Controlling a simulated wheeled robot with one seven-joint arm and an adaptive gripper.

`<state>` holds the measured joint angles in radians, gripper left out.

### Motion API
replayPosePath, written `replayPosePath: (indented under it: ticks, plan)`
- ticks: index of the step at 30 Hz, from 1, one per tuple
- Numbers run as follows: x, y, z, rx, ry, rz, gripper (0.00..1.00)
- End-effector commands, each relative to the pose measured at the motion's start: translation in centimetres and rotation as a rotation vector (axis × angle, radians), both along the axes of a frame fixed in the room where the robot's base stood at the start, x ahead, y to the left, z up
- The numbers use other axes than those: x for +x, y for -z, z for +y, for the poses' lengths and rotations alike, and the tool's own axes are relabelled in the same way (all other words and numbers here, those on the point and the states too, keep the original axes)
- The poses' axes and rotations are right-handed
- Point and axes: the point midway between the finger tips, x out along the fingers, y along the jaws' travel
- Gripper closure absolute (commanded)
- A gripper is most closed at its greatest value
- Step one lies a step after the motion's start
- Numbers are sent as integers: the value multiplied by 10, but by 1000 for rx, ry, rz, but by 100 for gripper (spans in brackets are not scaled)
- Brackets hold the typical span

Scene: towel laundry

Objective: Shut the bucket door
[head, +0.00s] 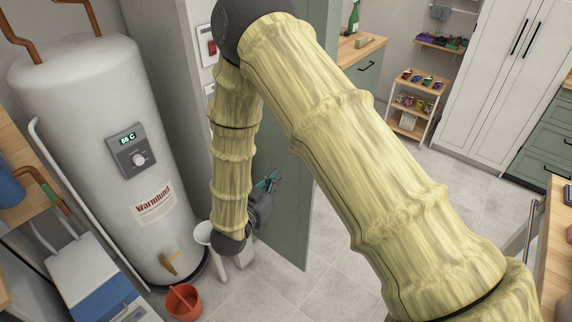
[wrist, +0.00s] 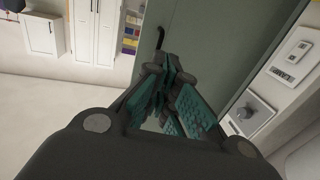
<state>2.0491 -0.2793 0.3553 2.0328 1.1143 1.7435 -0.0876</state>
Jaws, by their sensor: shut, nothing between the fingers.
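The green door (head: 291,205) stands open at an angle into the room, in the middle of the head view. My arm hides its upper part. In the wrist view the same green panel (wrist: 225,40) fills the upper middle, with a black handle (wrist: 160,38) near its left edge. My gripper (head: 270,181) is beside the door face, with its teal fingertips pointing toward the panel. In the wrist view the fingers (wrist: 172,82) are together and empty, in front of the panel. I cannot tell whether they touch it. An orange bucket (head: 184,302) stands on the floor.
A white water heater (head: 95,120) stands left of the door. A wooden shelf trolley (head: 412,105) and white cupboards (head: 490,75) are at the back right. The tiled floor right of the door (head: 335,270) is clear.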

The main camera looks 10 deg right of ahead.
Motion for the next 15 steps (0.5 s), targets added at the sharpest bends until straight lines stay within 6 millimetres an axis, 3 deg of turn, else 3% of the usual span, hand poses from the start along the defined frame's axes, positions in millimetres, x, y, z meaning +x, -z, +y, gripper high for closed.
replayPosePath:
  ticks: [15]
  plan:
    - [60,-3,-52,2,0,2,100]
